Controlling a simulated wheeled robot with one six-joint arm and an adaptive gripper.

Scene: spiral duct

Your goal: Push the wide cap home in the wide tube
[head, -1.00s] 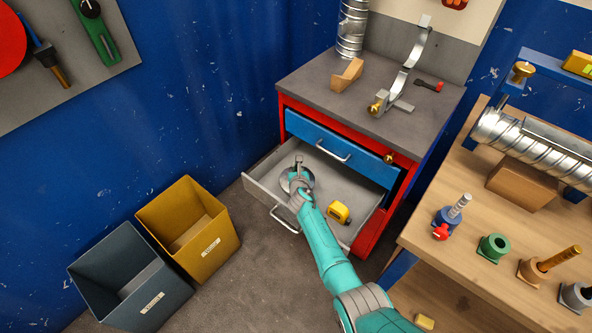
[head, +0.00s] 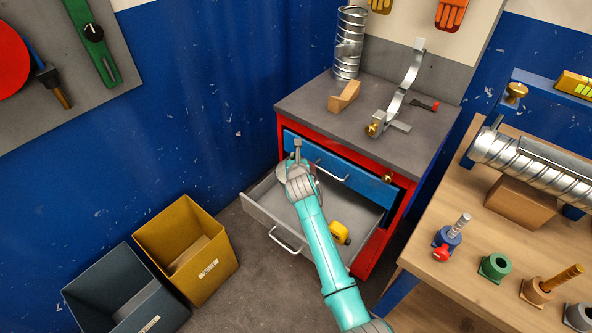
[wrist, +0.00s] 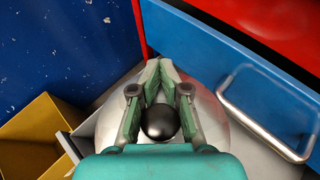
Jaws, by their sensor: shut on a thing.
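My gripper (head: 297,158) is above the open lower drawer, in front of the blue drawer. It is shut on the wide cap, a silvery round disc (wrist: 228,140) with a black ball knob (wrist: 159,122) between the fingers (wrist: 160,85). In the head view my gripper hides most of the cap. A large spiral metal tube (head: 535,165) lies on a wooden block on the workbench at right, far from my gripper. A narrower-looking spiral tube (head: 349,45) stands upright on the cabinet. I cannot tell for certain which is the wide tube.
The open grey drawer (head: 262,212) holds a yellow tape measure (head: 340,233). The cabinet top (head: 310,98) carries a wooden block and a metal bracket. Yellow (head: 188,252) and dark (head: 125,290) bins stand at left. Several small fittings stand along the bench's front.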

